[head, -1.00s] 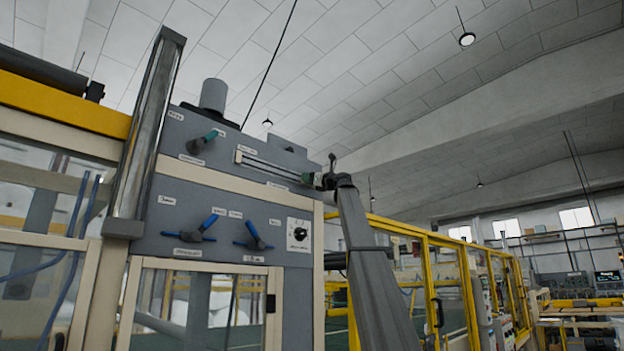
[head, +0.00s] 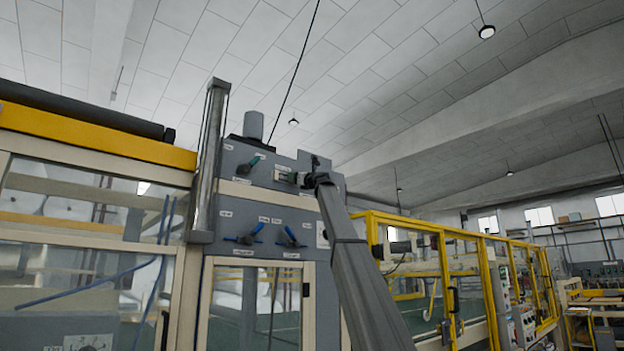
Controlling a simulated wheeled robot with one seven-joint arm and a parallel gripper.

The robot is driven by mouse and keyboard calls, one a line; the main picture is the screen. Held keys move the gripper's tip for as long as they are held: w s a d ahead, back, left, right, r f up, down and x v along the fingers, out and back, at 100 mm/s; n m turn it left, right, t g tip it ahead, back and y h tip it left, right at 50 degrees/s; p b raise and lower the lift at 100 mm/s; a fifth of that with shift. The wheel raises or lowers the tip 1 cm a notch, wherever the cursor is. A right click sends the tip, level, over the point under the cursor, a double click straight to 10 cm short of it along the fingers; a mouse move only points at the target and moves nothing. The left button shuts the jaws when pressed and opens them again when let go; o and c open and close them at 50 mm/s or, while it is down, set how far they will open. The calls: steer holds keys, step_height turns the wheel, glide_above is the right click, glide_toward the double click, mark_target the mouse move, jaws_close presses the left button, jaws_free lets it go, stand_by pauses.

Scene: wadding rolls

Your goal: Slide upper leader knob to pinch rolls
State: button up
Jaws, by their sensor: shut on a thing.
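The upper leader knob (head: 291,177), small and greenish, sits in the slot on the upper part of the grey control panel (head: 267,205). It is near the slot's left end. My gripper (head: 299,179) is shut on the knob, coming from the right side. My gripper and arm hide the rest of the slot to the right. The pinch rolls cannot be made out for certain.
A green-handled lever (head: 253,162) is left of the slot. Two blue-handled levers (head: 250,236) (head: 289,237) are lower on the panel. A shiny upright column (head: 209,160) stands at its left. Yellow-framed guarding (head: 440,262) lies to the right.

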mark_target(281, 173)
steer(key=s+a, duration=0.1)
steer(key=a, duration=0.1)
steer(key=s+a, duration=0.1)
steer(key=shift+s+a, duration=0.55)
steer(key=shift+a, duration=0.05)
jaws_close()
steer(key=shift+a, duration=0.1)
steer(key=shift+s, duration=0.1)
steer(key=o, duration=0.6)
jaws_free()
steer(key=shift+a, duration=0.1)
steer(key=o, duration=0.4)
steer(key=shift+a, duration=0.15)
